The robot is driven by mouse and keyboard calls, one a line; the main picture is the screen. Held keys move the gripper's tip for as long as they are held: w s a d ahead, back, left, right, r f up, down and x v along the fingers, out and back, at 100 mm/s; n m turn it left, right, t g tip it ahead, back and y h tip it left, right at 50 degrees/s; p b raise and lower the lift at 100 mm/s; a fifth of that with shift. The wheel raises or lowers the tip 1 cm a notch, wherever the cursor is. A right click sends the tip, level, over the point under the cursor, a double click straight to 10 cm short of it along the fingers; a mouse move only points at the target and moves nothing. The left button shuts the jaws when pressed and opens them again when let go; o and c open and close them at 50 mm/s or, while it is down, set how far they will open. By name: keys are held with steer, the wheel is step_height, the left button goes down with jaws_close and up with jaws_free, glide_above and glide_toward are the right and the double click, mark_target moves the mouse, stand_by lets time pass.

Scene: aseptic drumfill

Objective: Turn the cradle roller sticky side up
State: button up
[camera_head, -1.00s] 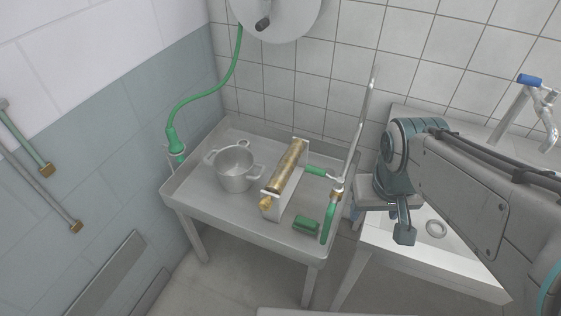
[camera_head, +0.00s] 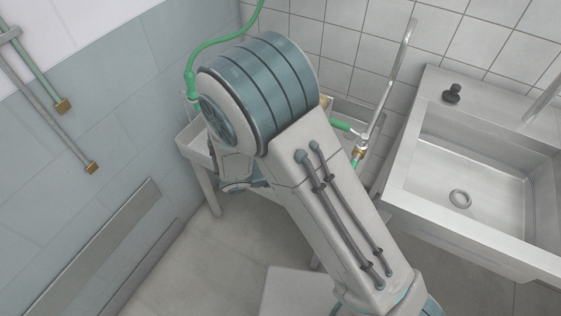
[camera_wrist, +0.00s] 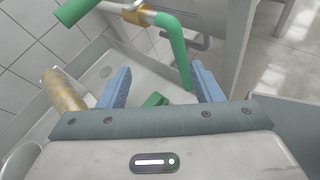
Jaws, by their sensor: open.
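The cradle roller (camera_wrist: 64,92), a mottled brown-gold cylinder, shows at the left of the wrist view. Part of it is hidden behind my gripper's body, and I cannot tell which side is sticky. A green block (camera_wrist: 155,100) on the table shows between the fingers, farther off.
The steel table (camera_head: 190,150) is mostly hidden by my arm. A green-handled spray wand (camera_head: 395,75) stands close to the gripper; its green handle (camera_wrist: 178,45) crosses the top of the wrist view. A pot (camera_wrist: 18,162) is at lower left. A sink (camera_head: 415,205) stands at right.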

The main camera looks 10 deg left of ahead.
steer(key=s+a+f+n+t+y+b, duration=0.2)
steer(key=a+f+n+t+y, duration=0.3)
steer(key=a+f+n+t, duration=0.8)
steer(key=w+d+g, duration=0.1)
steer(key=w, duration=0.3)
steer(key=w+d+r+g+p, duration=0.1)
steer(key=w, duration=0.3)
steer(key=w+d, duration=0.1)
steer(key=w, duration=0.3)
steer(key=shift+w+d+r+m+g, duration=0.15)
steer(key=shift+w+r+m+g, duration=0.1)
steer(key=shift+m+g, duration=0.15)
steer(key=c, duration=1)
